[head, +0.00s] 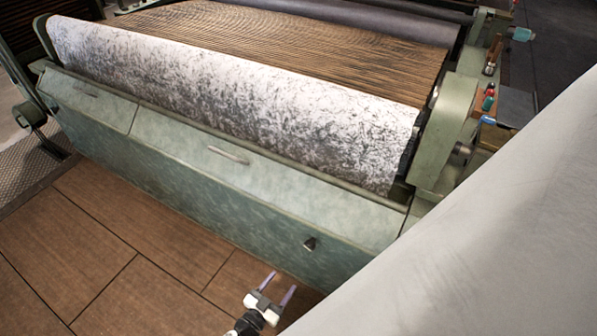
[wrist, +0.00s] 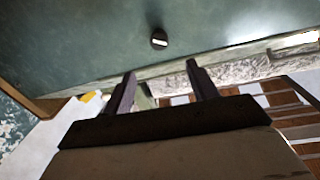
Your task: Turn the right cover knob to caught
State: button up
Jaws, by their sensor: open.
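The right cover (head: 215,185) is a long pale green panel on the machine's front, with a bar handle near its top. Its dark knob (head: 310,243) sits low on the panel toward the right. In the wrist view the knob (wrist: 159,39) is a small dark round piece with a bright bar across its face, ahead of the fingers. My gripper (head: 283,281) is open and empty, below and slightly left of the knob in the head view, apart from it. It also shows in the wrist view (wrist: 161,74). I cannot read any mark beside the knob.
A white and grey patterned roll (head: 235,95) lies along the machine above the cover. The left cover (head: 88,98) adjoins on the left. A green end housing (head: 447,130) stands at right, with small tools (head: 489,100) beside it. The brown tiled floor (head: 110,250) in front is clear.

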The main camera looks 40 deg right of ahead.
jog(key=b+x, duration=0.2)
jog(key=x, duration=1.1)
jog(key=shift+d, duration=0.25)
jog(key=shift+w, duration=0.15)
jog(key=c, duration=1)
